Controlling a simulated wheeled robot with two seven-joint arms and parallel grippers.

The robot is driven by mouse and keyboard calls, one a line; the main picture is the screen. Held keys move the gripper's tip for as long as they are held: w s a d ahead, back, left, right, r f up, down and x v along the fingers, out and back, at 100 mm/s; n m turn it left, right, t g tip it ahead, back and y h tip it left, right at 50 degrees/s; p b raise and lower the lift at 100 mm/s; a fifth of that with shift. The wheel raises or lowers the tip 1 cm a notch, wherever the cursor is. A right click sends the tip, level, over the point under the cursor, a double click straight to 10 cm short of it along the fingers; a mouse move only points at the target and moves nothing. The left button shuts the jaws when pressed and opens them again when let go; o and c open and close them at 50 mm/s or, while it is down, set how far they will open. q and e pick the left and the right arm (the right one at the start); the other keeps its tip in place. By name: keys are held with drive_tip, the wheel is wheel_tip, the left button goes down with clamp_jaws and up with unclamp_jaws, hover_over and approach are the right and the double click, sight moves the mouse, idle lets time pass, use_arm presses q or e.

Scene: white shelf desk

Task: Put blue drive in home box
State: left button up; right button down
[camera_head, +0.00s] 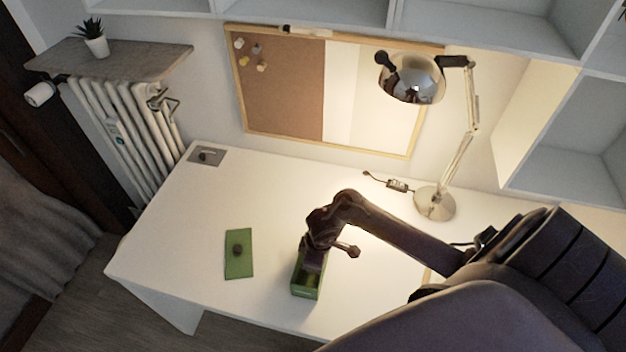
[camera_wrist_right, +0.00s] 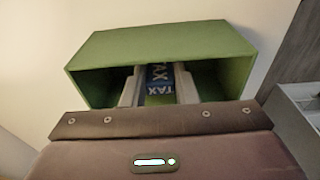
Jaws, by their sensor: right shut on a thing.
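The blue drive (camera_wrist_right: 157,74), lettered "TAX", is between the fingers of my right gripper (camera_wrist_right: 158,90) in the right wrist view. The gripper is shut on it, with its fingers in the mouth of an open green box (camera_wrist_right: 160,40). In the head view my right gripper (camera_head: 313,262) is over and partly inside this green box (camera_head: 305,292) near the desk's front edge. The drive is hidden there. Any lettering on the box is too small to read. My left gripper is not in view.
A green lid (camera_head: 239,266) with a dark knob lies flat left of the box. A small grey plate (camera_head: 206,156) is at the desk's back left corner. A lamp (camera_head: 435,203) stands at the back right. The white desk (camera_head: 180,240) is otherwise mostly clear.

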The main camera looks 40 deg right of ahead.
drive_tip(key=shift+f, duration=0.1)
drive_tip(key=c, duration=1.1)
unclamp_jaws()
drive_tip(key=shift+c, duration=0.2)
wheel_tip(320, 180, up, 12)
drive_tip(key=s+p, duration=0.1)
drive_tip(key=p, duration=0.2)
drive_tip(key=shift+d+p, duration=0.35)
drive_tip(key=shift+d, duration=0.1)
drive_tip(key=shift+s, duration=0.1)
